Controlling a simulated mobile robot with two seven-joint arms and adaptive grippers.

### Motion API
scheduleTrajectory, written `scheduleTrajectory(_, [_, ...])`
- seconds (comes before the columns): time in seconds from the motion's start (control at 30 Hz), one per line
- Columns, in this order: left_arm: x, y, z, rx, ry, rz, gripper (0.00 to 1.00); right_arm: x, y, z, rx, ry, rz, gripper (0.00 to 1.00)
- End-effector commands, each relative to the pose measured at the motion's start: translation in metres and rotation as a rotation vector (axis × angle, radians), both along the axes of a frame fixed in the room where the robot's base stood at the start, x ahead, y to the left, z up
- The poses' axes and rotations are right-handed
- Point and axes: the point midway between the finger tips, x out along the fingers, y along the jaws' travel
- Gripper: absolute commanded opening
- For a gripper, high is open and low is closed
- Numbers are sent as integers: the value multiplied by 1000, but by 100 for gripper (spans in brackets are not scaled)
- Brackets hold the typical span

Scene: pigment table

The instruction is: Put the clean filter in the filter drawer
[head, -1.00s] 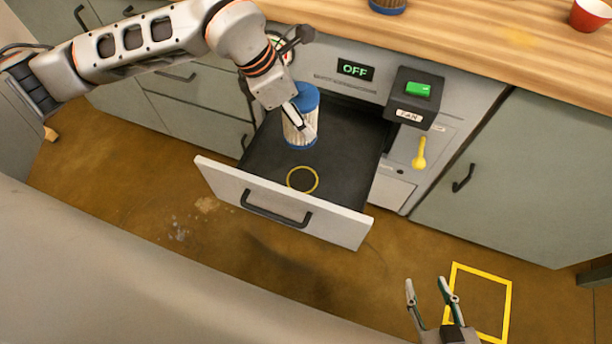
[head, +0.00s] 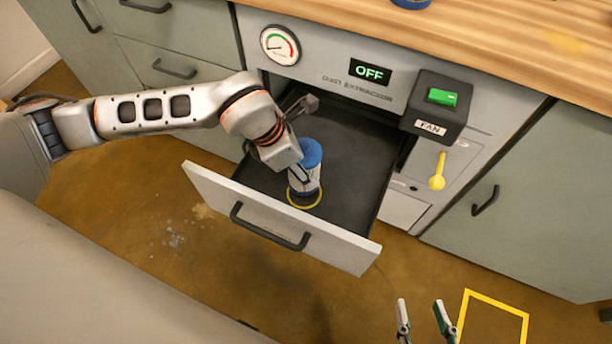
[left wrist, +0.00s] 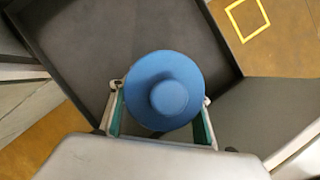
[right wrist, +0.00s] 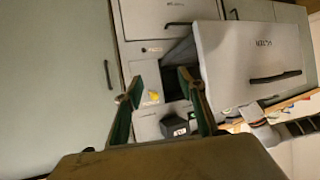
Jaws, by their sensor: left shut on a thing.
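The clean filter (head: 311,153), a white pleated cylinder with blue ends, stands upright inside the open filter drawer (head: 350,140). Its lower end is at the yellow ring (head: 305,203) on the drawer floor; I cannot tell whether it touches the floor. My left gripper (head: 302,172) is shut on the filter's side. In the left wrist view the filter's blue top (left wrist: 163,90) lies between the two fingers (left wrist: 161,115), which hide part of its side. My right gripper (head: 424,318) is open and empty, low in front of the cabinets; its spread fingers also show in the right wrist view (right wrist: 158,88).
The drawer front (head: 280,225) with its black handle stands pulled out. The dust extractor panel reads OFF (head: 370,72), beside a FAN box with a green switch (head: 441,97) and a yellow lever (head: 438,172). A yellow floor square (head: 497,300) lies at right.

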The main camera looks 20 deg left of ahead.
Motion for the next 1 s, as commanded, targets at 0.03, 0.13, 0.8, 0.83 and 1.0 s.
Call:
scheduleTrajectory(0.03, [0,0,-4,-1,1,0,20,-1,1,-2,2,3,-1,40])
scheduleTrajectory(0.13, [-1,0,-18,-1,5,-1,20,-3,2,-6,12,14,-2,40])
scheduleTrajectory(0.8, [0,0,-57,1,-1,0,57,12,14,19,84,-40,-15,40])
scheduleTrajectory(0.83, [0,0,-57,1,-1,0,64,11,14,18,83,-37,-16,40])
scheduleTrajectory(1.0, [0,0,-57,1,-1,0,64,8,14,13,79,-26,-16,40])
